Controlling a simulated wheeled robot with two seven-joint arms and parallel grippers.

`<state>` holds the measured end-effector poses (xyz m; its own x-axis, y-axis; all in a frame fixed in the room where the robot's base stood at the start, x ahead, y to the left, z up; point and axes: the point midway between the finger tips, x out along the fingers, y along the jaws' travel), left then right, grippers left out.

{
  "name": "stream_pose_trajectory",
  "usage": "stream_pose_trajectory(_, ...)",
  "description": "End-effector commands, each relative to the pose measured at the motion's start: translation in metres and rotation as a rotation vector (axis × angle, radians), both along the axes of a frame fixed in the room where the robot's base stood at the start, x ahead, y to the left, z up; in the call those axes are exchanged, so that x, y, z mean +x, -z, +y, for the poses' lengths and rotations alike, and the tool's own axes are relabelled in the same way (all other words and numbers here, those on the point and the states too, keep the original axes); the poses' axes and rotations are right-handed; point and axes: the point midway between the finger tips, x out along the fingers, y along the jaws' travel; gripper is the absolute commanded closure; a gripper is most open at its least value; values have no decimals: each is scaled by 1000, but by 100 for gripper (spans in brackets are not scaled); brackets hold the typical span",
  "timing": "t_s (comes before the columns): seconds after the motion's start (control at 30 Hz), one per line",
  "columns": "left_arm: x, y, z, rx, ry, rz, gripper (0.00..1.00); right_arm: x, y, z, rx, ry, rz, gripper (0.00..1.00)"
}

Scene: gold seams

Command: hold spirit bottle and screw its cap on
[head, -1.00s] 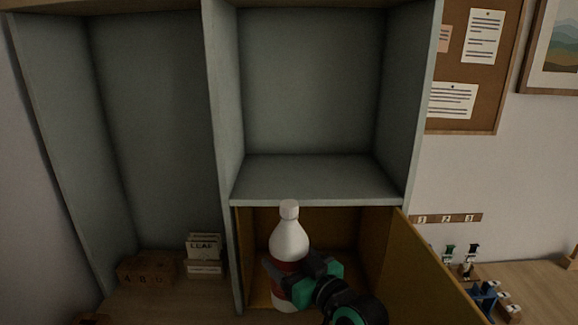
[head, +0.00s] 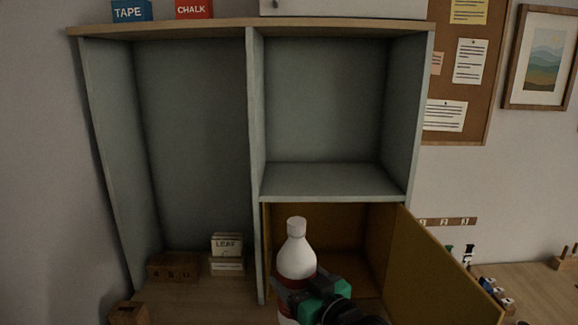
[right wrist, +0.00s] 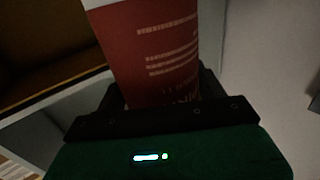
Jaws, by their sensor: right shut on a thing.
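The spirit bottle (head: 296,255) is white with a red label and stands upright in front of the open lower compartment in the head view. A white cap (head: 296,225) sits on its neck; I cannot tell how tight it is. My right gripper (head: 298,290) is shut around the bottle's labelled body from the right. In the right wrist view the red label (right wrist: 155,50) fills the space between the fingers (right wrist: 160,100). The bottle's base is hidden at the bottom of the head view. My left gripper is not in view.
A grey-green shelf unit (head: 255,130) stands behind the bottle. Its yellow door (head: 440,270) hangs open to the right of the bottle. A LEAF box (head: 227,244) and wooden blocks (head: 173,267) lie at left. Small items (head: 490,285) stand on the desk at right.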

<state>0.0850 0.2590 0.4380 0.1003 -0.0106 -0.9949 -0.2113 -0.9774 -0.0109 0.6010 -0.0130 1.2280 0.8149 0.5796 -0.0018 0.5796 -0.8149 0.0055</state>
Motion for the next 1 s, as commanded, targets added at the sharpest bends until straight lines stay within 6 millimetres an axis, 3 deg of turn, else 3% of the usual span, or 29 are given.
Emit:
stream_pose_trajectory(0.1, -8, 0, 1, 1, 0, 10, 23, 5, -4, -15, 0, 48, -4, 81)
stream_pose_trajectory(0.37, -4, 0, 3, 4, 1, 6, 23, 17, -12, -65, -5, 207, -4, 81)
stream_pose_trajectory(0.7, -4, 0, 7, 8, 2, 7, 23, 24, -25, -168, 1, 526, -7, 81)
stream_pose_trajectory(0.83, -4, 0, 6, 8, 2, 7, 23, 22, -28, -190, 5, 594, -7, 81)
stream_pose_trajectory(1.0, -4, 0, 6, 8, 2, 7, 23, 22, -28, -198, 8, 621, -7, 81)
